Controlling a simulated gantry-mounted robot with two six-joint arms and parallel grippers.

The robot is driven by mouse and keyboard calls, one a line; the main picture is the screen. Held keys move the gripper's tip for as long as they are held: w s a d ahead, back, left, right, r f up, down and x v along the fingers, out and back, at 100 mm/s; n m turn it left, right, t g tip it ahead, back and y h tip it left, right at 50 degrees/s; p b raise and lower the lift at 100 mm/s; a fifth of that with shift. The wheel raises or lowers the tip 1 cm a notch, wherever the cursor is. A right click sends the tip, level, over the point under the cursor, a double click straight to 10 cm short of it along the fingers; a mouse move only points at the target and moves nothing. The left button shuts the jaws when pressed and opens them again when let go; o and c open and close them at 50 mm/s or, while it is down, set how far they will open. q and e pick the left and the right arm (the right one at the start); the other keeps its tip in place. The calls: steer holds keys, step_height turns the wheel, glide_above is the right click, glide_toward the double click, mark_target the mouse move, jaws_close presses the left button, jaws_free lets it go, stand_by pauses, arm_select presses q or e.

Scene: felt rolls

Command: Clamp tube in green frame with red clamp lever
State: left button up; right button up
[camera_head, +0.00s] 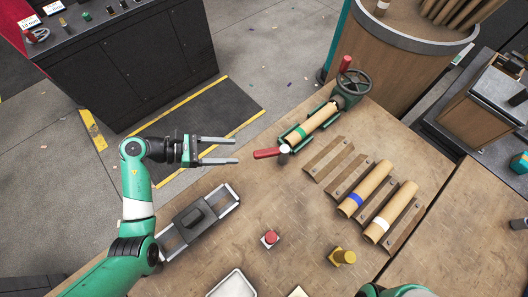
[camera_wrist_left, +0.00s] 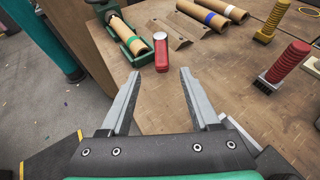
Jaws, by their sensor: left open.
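A cardboard tube (camera_head: 318,118) with a green band lies in the green frame (camera_head: 284,134) at the upper middle of the bench. The red clamp lever (camera_head: 266,153) is at the near end of the frame and points left, toward my left gripper. My left gripper (camera_head: 236,150) is open and empty, left of the lever and apart from it. In the left wrist view the lever (camera_wrist_left: 162,57) lies ahead, between the lines of the open fingers (camera_wrist_left: 161,71). The tube (camera_wrist_left: 120,30) and frame (camera_wrist_left: 143,50) sit beyond. My right gripper is out of view.
A handwheel (camera_head: 352,82) stands at the frame's far end. Wooden racks right of the frame hold a blue-banded tube (camera_head: 366,188) and a white-banded tube (camera_head: 391,212).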

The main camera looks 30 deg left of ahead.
mark_target(263, 152)
arm_select(q)
steer(key=b+x, duration=0.2)
steer(key=x, duration=0.8)
steer(key=shift+w+d+f+b, duration=0.1)
steer(key=shift+d+f+b, duration=0.1)
steer(key=shift+d+b, duration=0.2)
steer(key=shift+w+d, duration=0.2)
steer(key=shift+w, duration=0.05)
jaws_close()
stand_by(0.5)
